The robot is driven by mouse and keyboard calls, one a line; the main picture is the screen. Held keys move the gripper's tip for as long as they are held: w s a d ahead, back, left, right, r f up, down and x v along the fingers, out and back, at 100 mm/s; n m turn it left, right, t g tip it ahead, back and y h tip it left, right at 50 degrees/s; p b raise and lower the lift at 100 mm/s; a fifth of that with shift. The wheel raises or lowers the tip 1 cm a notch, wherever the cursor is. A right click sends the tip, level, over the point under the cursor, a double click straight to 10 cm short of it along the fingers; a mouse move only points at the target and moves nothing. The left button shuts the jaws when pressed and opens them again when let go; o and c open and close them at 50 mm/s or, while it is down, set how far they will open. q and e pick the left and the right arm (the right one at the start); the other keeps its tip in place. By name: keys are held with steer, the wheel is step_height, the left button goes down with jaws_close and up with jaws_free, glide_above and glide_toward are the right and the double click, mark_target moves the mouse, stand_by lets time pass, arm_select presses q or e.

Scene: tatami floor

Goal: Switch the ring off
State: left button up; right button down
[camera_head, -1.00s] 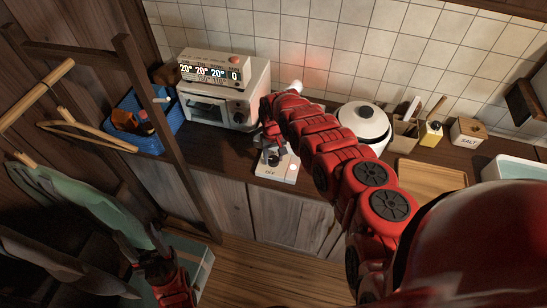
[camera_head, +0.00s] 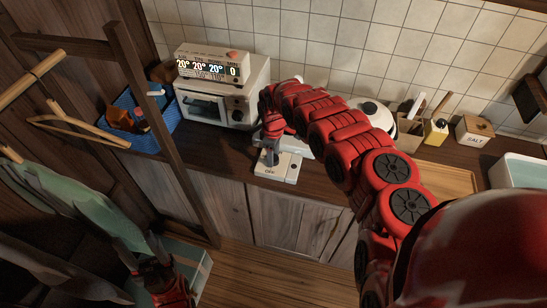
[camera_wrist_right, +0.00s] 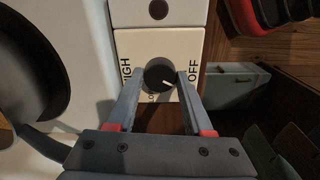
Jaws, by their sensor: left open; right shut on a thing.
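The ring's control panel (camera_head: 287,172) is a white plate at the counter's front edge, with OFF lettered on it. The right wrist view shows its black round knob (camera_wrist_right: 160,76) between HIGH on the left and OFF on the right. The knob's white mark points to the lower right. My right gripper (camera_wrist_right: 159,88) is shut on the knob, one finger at each side; in the head view it (camera_head: 271,158) is over the panel. My left gripper (camera_head: 150,270) is open at lower left, away from the panel. My right arm hides the ring in the head view.
A white oven (camera_head: 222,97) and a blue basket (camera_head: 140,118) stand left of the panel. A lidded pot (camera_head: 373,113), a wooden tray (camera_head: 445,181) and a salt box (camera_head: 474,131) stand right. A black pan (camera_wrist_right: 30,60) is left in the right wrist view.

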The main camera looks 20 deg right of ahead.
steer(key=n+b, duration=0.1)
steer(key=n, duration=0.4)
steer(key=shift+f+n, duration=0.1)
steer(key=shift+n, duration=0.2)
steer(key=shift+b, duration=0.3)
steer(key=shift+c, duration=1.5)
jaws_free()
steer(key=shift+w+r, duration=0.1)
steer(key=shift+r, duration=0.3)
step_height(320, 180, up, 17)
steer(key=b, duration=0.3)
steer(key=shift+f+b, duration=0.15)
steer(key=shift+b, duration=0.2)
